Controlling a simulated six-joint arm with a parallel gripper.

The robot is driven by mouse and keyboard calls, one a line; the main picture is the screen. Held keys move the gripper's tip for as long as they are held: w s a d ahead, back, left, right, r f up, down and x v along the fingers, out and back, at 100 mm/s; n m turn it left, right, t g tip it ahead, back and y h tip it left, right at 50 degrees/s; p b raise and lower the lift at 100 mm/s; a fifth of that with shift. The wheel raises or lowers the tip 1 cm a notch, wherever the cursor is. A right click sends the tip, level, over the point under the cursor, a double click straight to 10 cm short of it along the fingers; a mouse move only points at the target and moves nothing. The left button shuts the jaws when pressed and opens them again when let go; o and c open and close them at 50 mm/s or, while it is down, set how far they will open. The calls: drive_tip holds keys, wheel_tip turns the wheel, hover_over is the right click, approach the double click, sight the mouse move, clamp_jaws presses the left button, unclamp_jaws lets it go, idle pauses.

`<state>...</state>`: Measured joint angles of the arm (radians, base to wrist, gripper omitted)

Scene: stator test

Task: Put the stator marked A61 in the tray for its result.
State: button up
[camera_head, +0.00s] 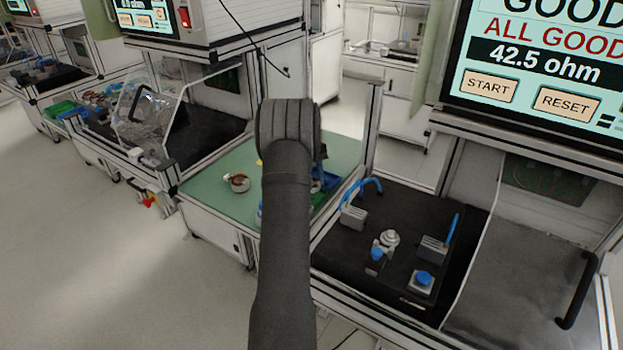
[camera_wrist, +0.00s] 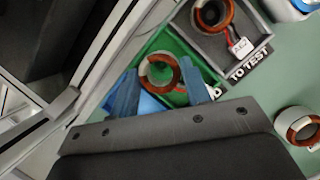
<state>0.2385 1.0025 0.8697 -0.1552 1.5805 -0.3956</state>
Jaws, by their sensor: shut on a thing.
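In the wrist view my gripper (camera_wrist: 160,90) has its blue fingers shut on a ring-shaped stator (camera_wrist: 157,70) with copper winding. The held stator is over or inside a green tray (camera_wrist: 172,40); I cannot tell whether it touches the floor. Its mark is not readable. The green tray's label is mostly hidden by a finger. The tester screen (camera_head: 540,55) shows "GOOD", "ALL GOOD" and "42.5 ohm". In the head view my arm hides my gripper and most of the trays.
A grey tray (camera_wrist: 243,57) labelled "TO TEST" holds another stator (camera_wrist: 213,14) with a white connector. A further stator (camera_wrist: 297,122) lies on the green tabletop (camera_head: 217,197). The test fixture (camera_head: 389,240) stands on the black bench at right, with no stator visible on it.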

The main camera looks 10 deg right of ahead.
drive_tip(key=shift+f, duration=0.3)
drive_tip(key=shift+f, duration=0.7)
drive_tip(key=shift+f, duration=0.4)
idle(0.4)
drive_tip(key=o, duration=1.2)
drive_tip(key=v, duration=1.7)
drive_tip(key=shift+a+r, duration=0.1)
drive_tip(key=shift+r, duration=0.05)
drive_tip(key=x, duration=1.7)
drive_tip(key=shift+f, duration=0.2)
